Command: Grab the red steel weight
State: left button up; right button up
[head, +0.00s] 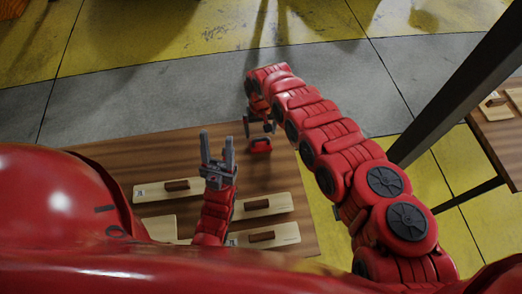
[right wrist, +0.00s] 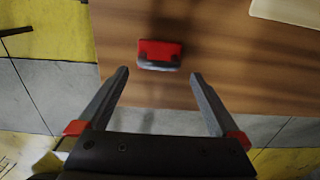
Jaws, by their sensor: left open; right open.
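The red steel weight (head: 261,146) lies on the brown wooden table (head: 160,150) near its far right edge. In the right wrist view the weight (right wrist: 160,49) is a small red block with a dark lower side, just beyond the fingertips and between their lines. My right gripper (right wrist: 160,73) is open and empty, with the weight ahead of it and not between the fingers. In the head view the right gripper (head: 258,127) is small and partly hidden by its arm. My left gripper (head: 216,138) is open and empty, pointing away over the table, left of the weight.
Pale wooden boards with brown handles lie on the table, one at left (head: 165,190) and others at right (head: 262,205) and front (head: 265,236). A dark slanted post (head: 460,85) and another table (head: 500,135) stand at right. The table's far left part is clear.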

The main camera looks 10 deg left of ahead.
aim_at(261, 138)
jog(key=f+b, duration=0.5)
jog(key=f, duration=0.2)
jog(key=shift+w+b, duration=0.2)
jog(key=shift+b, duration=0.15)
jog(key=shift+r, duration=0.2)
jog(key=shift+c, duration=0.7)
grip_shut()
